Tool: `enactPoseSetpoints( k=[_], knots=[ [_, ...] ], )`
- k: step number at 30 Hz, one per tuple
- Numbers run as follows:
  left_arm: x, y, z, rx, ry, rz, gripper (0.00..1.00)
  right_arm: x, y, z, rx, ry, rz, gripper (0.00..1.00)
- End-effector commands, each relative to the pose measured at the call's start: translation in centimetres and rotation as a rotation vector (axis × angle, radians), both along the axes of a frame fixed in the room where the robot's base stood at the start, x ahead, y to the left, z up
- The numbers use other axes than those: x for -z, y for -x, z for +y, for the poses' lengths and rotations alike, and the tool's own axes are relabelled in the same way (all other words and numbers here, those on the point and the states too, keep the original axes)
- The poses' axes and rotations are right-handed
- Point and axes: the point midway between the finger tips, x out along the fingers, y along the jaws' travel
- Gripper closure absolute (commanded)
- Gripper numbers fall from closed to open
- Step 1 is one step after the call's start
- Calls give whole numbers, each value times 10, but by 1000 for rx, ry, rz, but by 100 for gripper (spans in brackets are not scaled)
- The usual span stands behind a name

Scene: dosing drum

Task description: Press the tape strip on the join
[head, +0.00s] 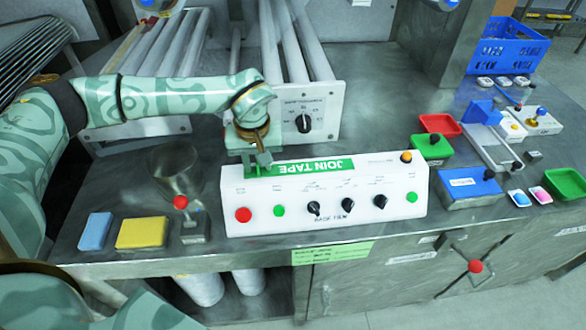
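The green tape strip (318,167) lettered "JOIN TAPE" lies along the top rear of the white control box (330,221). The lettering appears upside down from here. My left gripper (258,168) points down at the left end of the strip and covers part of it. The fingertips are at or just above the strip; contact is unclear. They are too small to tell whether they are open or shut. No separate join line can be made out. My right gripper is out of view.
The box carries a red button (243,215), green buttons and black knobs. To its left are a red-knobbed lever (181,203), a metal cup (178,180), a yellow pad (142,232) and a blue pad (95,231). Coloured trays and a blue crate (508,52) stand right.

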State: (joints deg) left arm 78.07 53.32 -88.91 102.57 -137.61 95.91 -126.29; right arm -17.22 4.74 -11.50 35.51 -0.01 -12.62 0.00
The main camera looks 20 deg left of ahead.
Motion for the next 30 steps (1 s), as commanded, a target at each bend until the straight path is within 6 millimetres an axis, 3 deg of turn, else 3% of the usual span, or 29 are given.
enactPoseSetpoints(
  k=[6, 9, 23, 29, 30],
  knots=[
    [1, -1, 0, 0, 1, -3, 72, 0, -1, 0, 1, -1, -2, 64],
    [1, -1, 0, 0, 1, -3, 100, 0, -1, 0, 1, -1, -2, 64],
    [-5, -1, 0, -1, 0, -4, 100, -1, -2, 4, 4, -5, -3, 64],
    [-34, -1, 1, -2, 0, -7, 100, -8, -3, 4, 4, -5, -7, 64],
    [-42, 1, -7, 4, 2, -8, 100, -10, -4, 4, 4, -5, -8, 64]
  ],
)
